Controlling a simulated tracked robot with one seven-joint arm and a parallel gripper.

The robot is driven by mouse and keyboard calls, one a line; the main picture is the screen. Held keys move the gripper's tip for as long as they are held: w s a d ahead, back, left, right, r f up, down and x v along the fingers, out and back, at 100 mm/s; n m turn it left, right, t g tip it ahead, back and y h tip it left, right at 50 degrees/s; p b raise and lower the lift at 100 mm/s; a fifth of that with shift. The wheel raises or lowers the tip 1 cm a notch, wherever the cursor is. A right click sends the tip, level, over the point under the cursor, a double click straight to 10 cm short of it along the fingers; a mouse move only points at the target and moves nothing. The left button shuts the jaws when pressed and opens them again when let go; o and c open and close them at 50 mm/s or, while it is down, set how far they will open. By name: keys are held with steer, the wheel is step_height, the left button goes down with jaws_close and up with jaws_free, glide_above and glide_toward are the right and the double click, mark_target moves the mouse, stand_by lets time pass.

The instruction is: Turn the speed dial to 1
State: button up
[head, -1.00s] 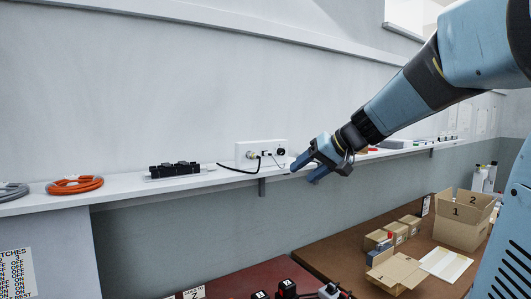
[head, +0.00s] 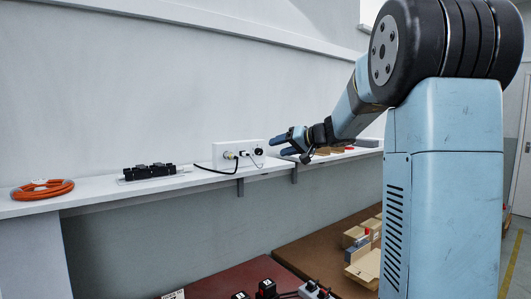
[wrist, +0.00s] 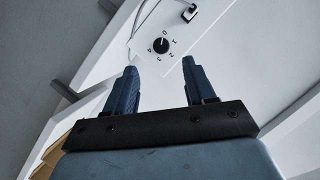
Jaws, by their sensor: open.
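The speed dial (wrist: 160,45) is a round black knob on a white box (head: 225,155) that stands on the wall shelf. Numbers from 0 to 4 ring it in the wrist view; its small pale mark seems to face the 0, but it is too small to be sure. In the head view the dial (head: 259,151) is at the box's right end. My gripper (head: 279,145) is just right of it, blue fingers pointing left. In the wrist view my gripper (wrist: 160,66) is open and empty, with the dial beyond and between the fingertips, apparently not touched.
A plug with a black cable (head: 230,156) sits in the box left of the dial, and a thin grey lead hangs beside it. A black block (head: 150,171) and an orange cable coil (head: 42,189) lie farther left. Tables with boxes stand below the shelf.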

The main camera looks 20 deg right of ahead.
mark_target(261, 152)
steer(key=x, duration=0.7)
steer(key=shift+w+a, duration=0.2)
steer(key=shift+w, duration=0.1)
steer(key=shift+f, duration=0.1)
steer(key=c, duration=0.9)
steer(key=shift+d, duration=0.25)
jaws_close()
steer(key=shift+a, duration=0.2)
